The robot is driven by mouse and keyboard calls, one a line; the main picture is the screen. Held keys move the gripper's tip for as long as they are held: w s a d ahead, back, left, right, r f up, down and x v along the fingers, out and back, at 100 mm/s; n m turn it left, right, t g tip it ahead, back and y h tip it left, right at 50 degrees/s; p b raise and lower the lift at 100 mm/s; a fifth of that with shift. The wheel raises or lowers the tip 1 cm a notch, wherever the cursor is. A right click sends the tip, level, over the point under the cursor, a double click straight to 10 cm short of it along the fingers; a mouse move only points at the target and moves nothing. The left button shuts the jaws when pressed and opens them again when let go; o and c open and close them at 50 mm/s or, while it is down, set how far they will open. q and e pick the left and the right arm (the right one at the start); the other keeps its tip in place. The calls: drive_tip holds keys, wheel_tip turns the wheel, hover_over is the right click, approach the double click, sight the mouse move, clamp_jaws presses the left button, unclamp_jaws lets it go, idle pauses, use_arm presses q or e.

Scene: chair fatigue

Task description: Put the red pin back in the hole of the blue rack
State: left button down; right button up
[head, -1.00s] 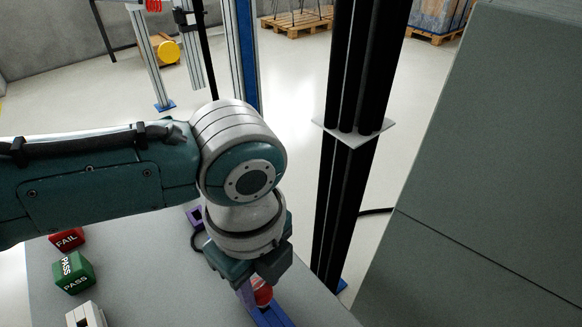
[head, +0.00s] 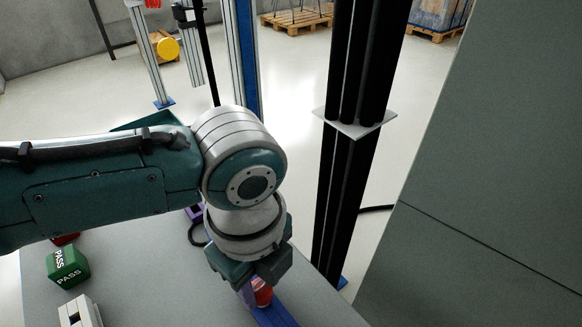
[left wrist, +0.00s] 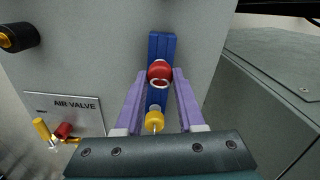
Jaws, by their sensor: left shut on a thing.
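The red pin (head: 263,293) is between the purple fingers of my left gripper (head: 256,290). In the left wrist view the fingertips of my left gripper (left wrist: 161,72) are closed on both sides of the red pin's round head (left wrist: 160,70), with a pale ring (left wrist: 160,84) at its lower edge. The blue rack (head: 276,316) lies under the gripper on the grey table; it also shows in the left wrist view (left wrist: 162,44). The pin is over or at the rack; its lower end and the hole are hidden. My right gripper is not in view.
A yellow-headed piece (left wrist: 155,121) is on the rack's line between the fingers. A green PASS block (head: 68,266) and a white block (head: 80,312) stand at the table's left. A purple object (head: 194,212) is behind the gripper. A black post (head: 345,200) rises to the right.

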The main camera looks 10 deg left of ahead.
sight(261, 290)
use_arm(q)
drive_tip(key=shift+c, duration=2.2)
unclamp_jaws()
wheel_tip(261, 290, up, 10)
drive_tip(key=p, duration=0.2)
